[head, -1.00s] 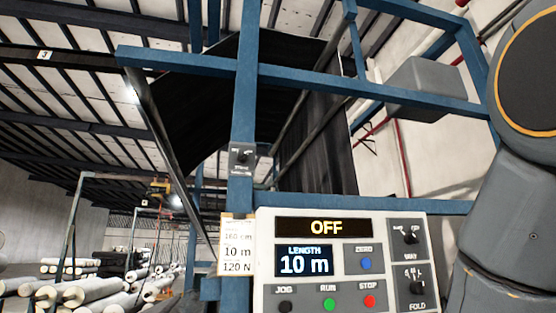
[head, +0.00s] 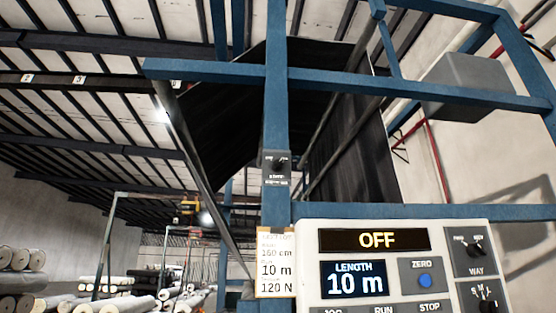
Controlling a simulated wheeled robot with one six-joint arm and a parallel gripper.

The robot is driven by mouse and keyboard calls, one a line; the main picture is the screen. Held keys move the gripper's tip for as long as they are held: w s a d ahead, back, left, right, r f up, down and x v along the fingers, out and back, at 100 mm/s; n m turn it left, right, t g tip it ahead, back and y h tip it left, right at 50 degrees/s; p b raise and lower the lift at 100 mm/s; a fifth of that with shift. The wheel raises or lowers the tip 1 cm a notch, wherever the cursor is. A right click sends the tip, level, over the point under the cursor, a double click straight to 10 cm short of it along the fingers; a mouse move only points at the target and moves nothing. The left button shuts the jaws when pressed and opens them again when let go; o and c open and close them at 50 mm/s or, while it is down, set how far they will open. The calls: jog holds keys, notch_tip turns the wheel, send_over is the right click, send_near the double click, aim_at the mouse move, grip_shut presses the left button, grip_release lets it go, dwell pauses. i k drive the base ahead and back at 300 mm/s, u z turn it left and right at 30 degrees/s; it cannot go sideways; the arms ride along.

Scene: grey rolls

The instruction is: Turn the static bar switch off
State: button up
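A small dark switch box (head: 275,162) with a black knob is fixed to the blue upright post (head: 276,100). A small label under the knob seems to begin with "STAT", but the rest is too small to read. I cannot tell which way the knob is turned. My gripper is not in view, and nothing touches the switch.
A pale control panel (head: 456,225) sits lower right, with an "OFF" display (head: 373,240), a length screen reading 10 m (head: 353,282), a blue ZERO button (head: 424,281) and WAY knob (head: 475,250). A paper card (head: 276,262) hangs beside it. Rolls (head: 22,258) lie lower left.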

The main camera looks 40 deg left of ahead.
aim_at(277, 166)
jog(key=k, duration=0.85)
jog(key=u, duration=0.95)
jog(key=i, duration=0.4)
